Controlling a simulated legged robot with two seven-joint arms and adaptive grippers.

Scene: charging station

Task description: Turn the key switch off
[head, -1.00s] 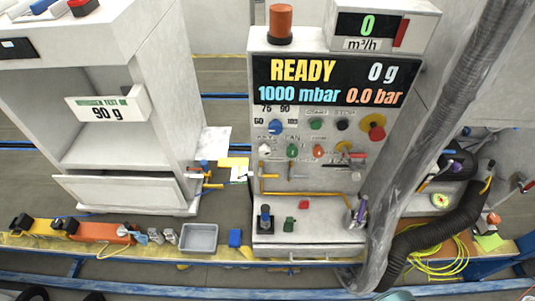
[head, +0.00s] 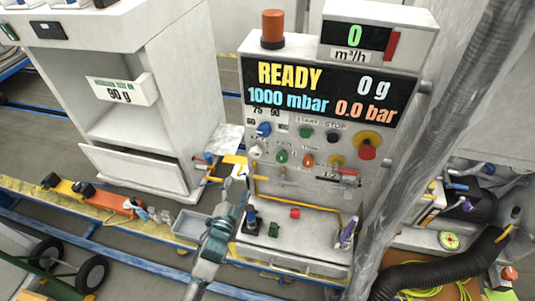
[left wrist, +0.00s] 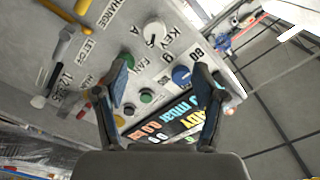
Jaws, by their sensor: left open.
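The key switch (head: 256,151) is a small white knob at the lower left of the control panel, left of the green fan knob (head: 281,156). It also shows in the left wrist view as a white knob (left wrist: 155,32) beside the upside-down KEY label. Which way it points is too small to tell. My left gripper (head: 240,188) is just below and left of the switch in the head view. In the left wrist view its two fingers (left wrist: 163,75) are spread apart and empty, with the switch beyond them and not touched. My right gripper is not in view.
The panel display (head: 325,90) reads READY. Blue (head: 263,130), orange (head: 307,160) and red-yellow (head: 367,146) knobs sit close by. Yellow pipes and small items lie on the ledge below. A white cabinet (head: 160,130) stands left; a grey hose (head: 440,160) hangs right.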

